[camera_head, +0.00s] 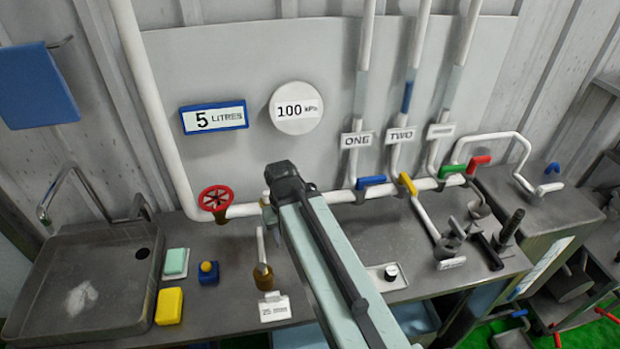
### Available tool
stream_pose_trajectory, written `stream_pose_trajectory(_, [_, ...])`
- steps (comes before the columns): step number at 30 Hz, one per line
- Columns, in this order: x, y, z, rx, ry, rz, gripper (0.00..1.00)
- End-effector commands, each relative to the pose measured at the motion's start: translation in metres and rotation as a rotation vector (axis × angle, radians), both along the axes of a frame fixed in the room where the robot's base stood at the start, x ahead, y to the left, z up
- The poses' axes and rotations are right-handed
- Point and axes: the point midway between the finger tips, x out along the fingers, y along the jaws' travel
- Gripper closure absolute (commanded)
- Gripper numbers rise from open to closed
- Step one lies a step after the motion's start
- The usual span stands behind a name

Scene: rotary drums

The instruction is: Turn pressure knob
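A red hand wheel (215,198) is on the white pipe to the left. No label here names either one as the pressure knob. A round white dial (297,108) reading "100 kPa" is on the wall panel above. My pale arm link reaches from the bottom edge up to a dark joint in the middle, in front of the pipe. My gripper's fingers cannot be seen; the arm hides part of the counter and pipe behind it.
A blue-framed "5 LITRES" display (214,117) hangs left of the dial. Blue (370,182), yellow (407,184), green (452,170) and red (479,160) handles line the pipe. A sink (85,285) and yellow sponge (169,306) are at left.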

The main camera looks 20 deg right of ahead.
Motion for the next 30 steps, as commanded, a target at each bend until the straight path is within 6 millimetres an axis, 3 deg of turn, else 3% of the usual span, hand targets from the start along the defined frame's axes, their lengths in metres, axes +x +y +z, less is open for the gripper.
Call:
stream_pose_trajectory(4, [0.000,0.000,0.000,0.000,0.000,0.000,0.64])
stream_pose_trajectory(7, [0.009,-0.008,0.011,0.004,-0.024,-0.006,0.36])
stream_pose_trajectory(10, [0.044,-0.038,0.049,0.015,-0.131,-0.020,0.36])
stream_pose_trajectory(12, [0.071,-0.073,0.076,0.013,-0.226,-0.039,0.36])
stream_pose_trajectory(15, [0.098,-0.117,0.103,0.000,-0.334,-0.061,0.36])
stream_pose_trajectory(17, [0.106,-0.132,0.110,-0.008,-0.373,-0.067,0.36])
stream_pose_trajectory(25, [0.112,-0.141,0.099,-0.013,-0.395,-0.070,0.36])
stream_pose_trajectory(30, [0.121,-0.141,0.075,-0.013,-0.394,-0.070,0.36])
